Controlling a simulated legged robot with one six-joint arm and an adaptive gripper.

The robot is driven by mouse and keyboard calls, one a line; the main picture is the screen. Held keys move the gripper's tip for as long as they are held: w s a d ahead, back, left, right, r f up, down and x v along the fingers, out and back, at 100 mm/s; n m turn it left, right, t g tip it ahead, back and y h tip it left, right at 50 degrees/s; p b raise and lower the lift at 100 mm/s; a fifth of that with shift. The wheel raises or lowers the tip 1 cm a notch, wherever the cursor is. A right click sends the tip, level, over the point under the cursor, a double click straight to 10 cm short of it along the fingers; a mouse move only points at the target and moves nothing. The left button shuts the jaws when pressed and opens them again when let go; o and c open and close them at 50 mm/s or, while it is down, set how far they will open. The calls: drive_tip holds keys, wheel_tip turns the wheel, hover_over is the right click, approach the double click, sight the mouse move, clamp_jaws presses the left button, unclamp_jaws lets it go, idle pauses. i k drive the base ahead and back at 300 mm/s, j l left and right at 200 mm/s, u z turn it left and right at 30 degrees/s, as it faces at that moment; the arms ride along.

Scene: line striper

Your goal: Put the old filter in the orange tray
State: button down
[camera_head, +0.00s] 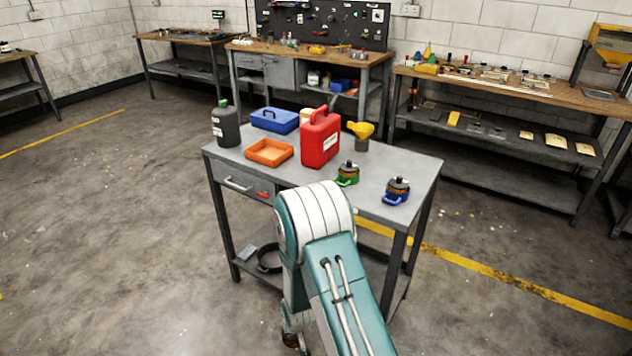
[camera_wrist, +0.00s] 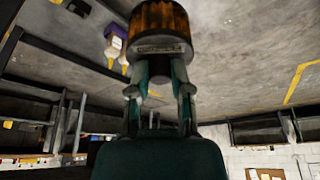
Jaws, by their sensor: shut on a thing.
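The orange tray (camera_head: 269,153) looks empty and lies on the grey worktable, left of the red can. In the wrist view, my gripper (camera_wrist: 160,85) is shut on a round filter (camera_wrist: 160,22) with stained orange-brown pleats and a dark end cap. In the head view my arm stands in front of the table, and I cannot clearly make out the gripper there. Two similar filters stand on the table's right side, one in a green-handled holder (camera_head: 348,174) and one in a blue-handled holder (camera_head: 397,190).
The table's front middle is partly hidden by my arm. Workbenches (camera_head: 300,50) line the walls. Open floor lies to the left.

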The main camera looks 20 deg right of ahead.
sight(271, 155)
drive_tip(key=i+j+z, duration=0.2)
drive_tip(key=z, duration=0.25)
drive_tip(key=i+j+z, duration=0.15)
drive_tip(key=j+z, duration=0.3)
drive_tip(key=i+j+z, duration=0.1)
drive_tip(key=j+z, duration=0.55)
drive_tip(key=j, duration=0.6)
drive_tip(key=j+z, duration=0.3)
drive_tip(key=j, duration=0.55)
drive_tip(key=i+j, duration=0.05)
